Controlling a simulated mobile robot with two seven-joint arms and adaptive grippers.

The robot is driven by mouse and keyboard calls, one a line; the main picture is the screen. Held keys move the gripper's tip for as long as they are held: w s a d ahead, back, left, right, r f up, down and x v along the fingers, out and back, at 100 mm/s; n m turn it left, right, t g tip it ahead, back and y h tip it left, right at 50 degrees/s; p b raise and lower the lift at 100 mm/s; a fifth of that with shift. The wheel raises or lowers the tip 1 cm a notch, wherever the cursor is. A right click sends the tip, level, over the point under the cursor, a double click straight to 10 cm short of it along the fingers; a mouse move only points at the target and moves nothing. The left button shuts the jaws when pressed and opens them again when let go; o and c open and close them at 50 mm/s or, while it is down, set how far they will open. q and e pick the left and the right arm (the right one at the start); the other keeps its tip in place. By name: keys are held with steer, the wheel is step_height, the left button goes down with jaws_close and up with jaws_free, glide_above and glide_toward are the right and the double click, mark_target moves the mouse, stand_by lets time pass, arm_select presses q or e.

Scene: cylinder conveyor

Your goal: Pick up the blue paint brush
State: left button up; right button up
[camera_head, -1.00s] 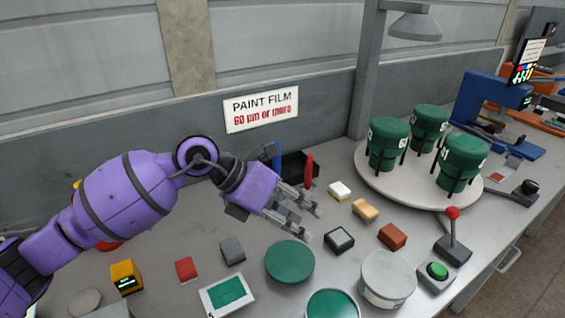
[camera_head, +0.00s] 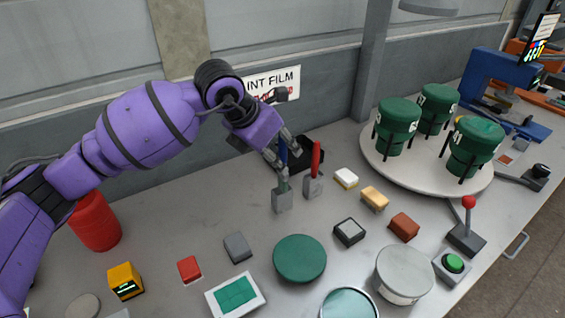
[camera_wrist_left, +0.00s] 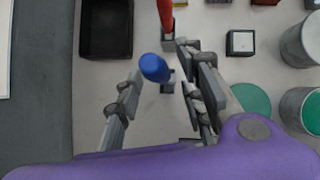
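The blue paint brush (camera_head: 283,153) stands upright in a small grey holder (camera_head: 282,200), its handle pointing up. My left gripper (camera_head: 279,163) is at the brush, coming down from the upper left. In the left wrist view the blue handle end (camera_wrist_left: 154,67) lies between the two spread fingers of my left gripper (camera_wrist_left: 157,74), with gaps on both sides. The fingers are open and hold nothing. In the head view the fingers partly cover the brush handle. My right gripper is not in view.
A red brush (camera_head: 316,158) stands in a holder just right of the blue one. A black tray (camera_head: 309,150) lies behind them. A red cylinder (camera_head: 95,222) stands at left. Small blocks and a green disc (camera_head: 299,258) lie in front. Green pots stand on a turntable (camera_head: 372,160).

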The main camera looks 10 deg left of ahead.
arm_select(q)
steer(key=shift+x, duration=1.1)
jaws_close()
